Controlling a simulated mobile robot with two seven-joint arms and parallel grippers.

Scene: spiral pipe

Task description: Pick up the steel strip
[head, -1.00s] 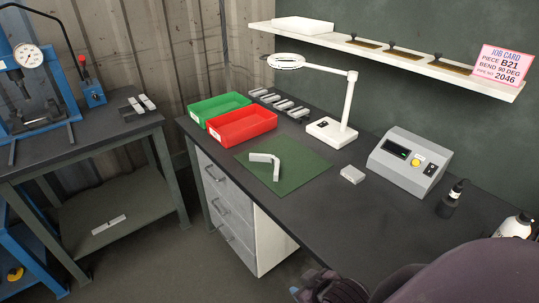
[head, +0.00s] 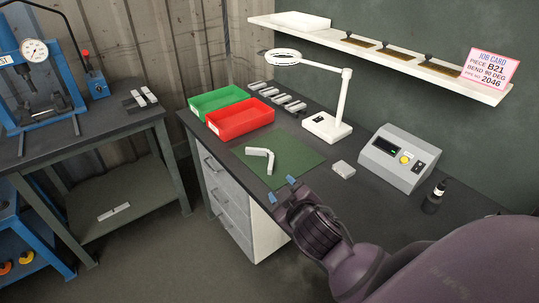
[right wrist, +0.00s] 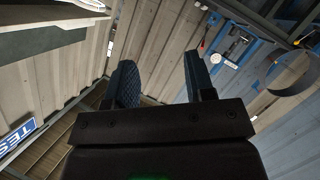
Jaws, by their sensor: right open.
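A flat light-grey steel strip (head: 114,212) lies on the lower shelf of the left bench. A bent light-grey strip (head: 260,158) lies on the green mat (head: 292,150) on the desk. My right gripper (head: 282,189) is in front of the desk edge, just short of the mat, its blue fingertips apart and empty. In the right wrist view its fingers (right wrist: 162,82) stand apart with nothing between them, facing the corrugated wall. My left gripper is not in view.
On the desk are a red bin (head: 240,118), a green bin (head: 217,99), a magnifier lamp (head: 327,124), a small grey block (head: 342,168), a grey control box (head: 395,158) and a dark bottle (head: 434,198). A blue press (head: 40,90) stands on the left bench (head: 82,138).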

